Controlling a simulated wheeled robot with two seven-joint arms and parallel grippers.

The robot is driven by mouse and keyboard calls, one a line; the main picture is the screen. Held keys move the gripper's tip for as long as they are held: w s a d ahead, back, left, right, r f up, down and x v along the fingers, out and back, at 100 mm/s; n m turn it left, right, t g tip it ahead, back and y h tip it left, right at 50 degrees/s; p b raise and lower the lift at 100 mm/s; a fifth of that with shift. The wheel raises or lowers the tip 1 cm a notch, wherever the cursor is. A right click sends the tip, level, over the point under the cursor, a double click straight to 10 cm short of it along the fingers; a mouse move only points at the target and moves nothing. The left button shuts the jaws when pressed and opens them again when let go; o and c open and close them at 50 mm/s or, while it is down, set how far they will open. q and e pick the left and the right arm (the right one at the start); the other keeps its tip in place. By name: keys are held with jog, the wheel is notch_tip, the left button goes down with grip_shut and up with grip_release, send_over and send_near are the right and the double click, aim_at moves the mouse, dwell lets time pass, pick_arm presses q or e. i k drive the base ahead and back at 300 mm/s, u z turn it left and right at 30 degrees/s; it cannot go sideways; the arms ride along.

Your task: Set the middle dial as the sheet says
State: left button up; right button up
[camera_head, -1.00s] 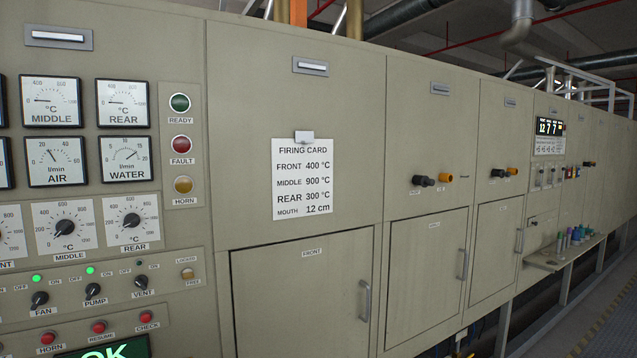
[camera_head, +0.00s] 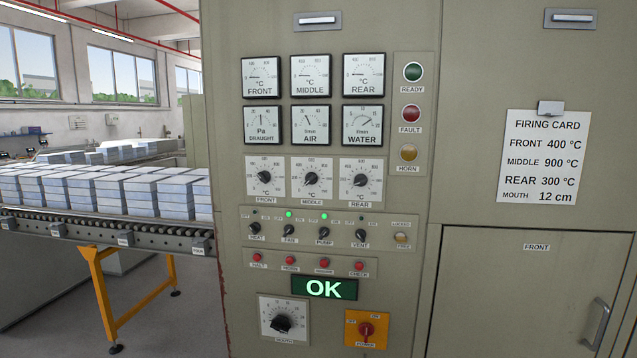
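The middle dial (camera_head: 311,179) is a black knob on a white scale plate marked MIDDLE. It sits between the front dial (camera_head: 265,177) and the rear dial (camera_head: 361,180) on the beige control panel. Its pointer setting is too small to read surely. The sheet is the white firing card (camera_head: 544,157) clipped on the cabinet to the right. It reads front 400 °C, middle 900 °C, rear 300 °C, mouth 12 cm. Neither of my grippers shows in the view.
Gauges sit above the dials, switches (camera_head: 289,231) and red buttons below. A green OK display (camera_head: 324,288), mouth dial (camera_head: 282,322) and red power switch (camera_head: 366,329) are lower. A roller conveyor (camera_head: 110,230) with stacked pale blocks is at left. A closed front door (camera_head: 530,290) is at right.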

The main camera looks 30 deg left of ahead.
aim_at(312, 178)
jog(key=k, duration=1.1)
jog(key=z, duration=0.6)
jog(key=i, duration=1.3)
jog(key=u, duration=0.6)
